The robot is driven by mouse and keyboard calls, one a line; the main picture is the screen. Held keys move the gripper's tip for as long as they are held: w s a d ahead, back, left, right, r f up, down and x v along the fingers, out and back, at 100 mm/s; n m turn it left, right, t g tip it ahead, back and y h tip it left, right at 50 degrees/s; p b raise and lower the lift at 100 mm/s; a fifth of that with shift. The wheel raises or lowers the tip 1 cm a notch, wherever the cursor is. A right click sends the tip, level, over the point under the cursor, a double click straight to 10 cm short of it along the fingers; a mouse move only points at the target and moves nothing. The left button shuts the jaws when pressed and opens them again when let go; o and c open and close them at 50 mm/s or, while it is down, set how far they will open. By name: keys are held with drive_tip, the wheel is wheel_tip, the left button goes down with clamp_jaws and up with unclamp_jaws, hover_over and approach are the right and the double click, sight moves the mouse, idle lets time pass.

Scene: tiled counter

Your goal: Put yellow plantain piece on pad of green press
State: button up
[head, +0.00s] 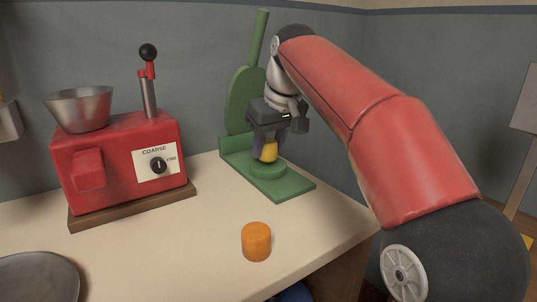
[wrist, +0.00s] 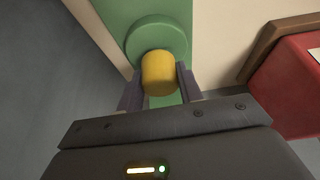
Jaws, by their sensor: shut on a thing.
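The yellow plantain piece (wrist: 159,72) is between the two fingers of my gripper (wrist: 160,82), which is shut on it. In the head view the yellow piece (head: 269,151) shows below my gripper (head: 267,146), over the round green pad (head: 268,170) of the green press (head: 290,188). In the wrist view the pad (wrist: 156,32) shows behind the piece. I cannot tell whether the piece touches the pad. The press's upright back and raised lever stand behind my gripper, partly hidden by it.
An orange piece (head: 256,241) stands on the counter (head: 180,255) in front of the press. A red grinder (head: 120,163) with a metal bowl (head: 80,108) stands at the left. A metal tray (head: 40,278) lies at the front left. The counter's right edge is close to the press.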

drive_tip(key=shift+f, duration=0.4)
drive_tip(key=shift+f, duration=0.1)
drive_tip(key=o, duration=1)
drive_tip(key=p+v, duration=0.3)
drive_tip(key=v, duration=0.9)
drive_tip(key=shift+p, duration=0.35)
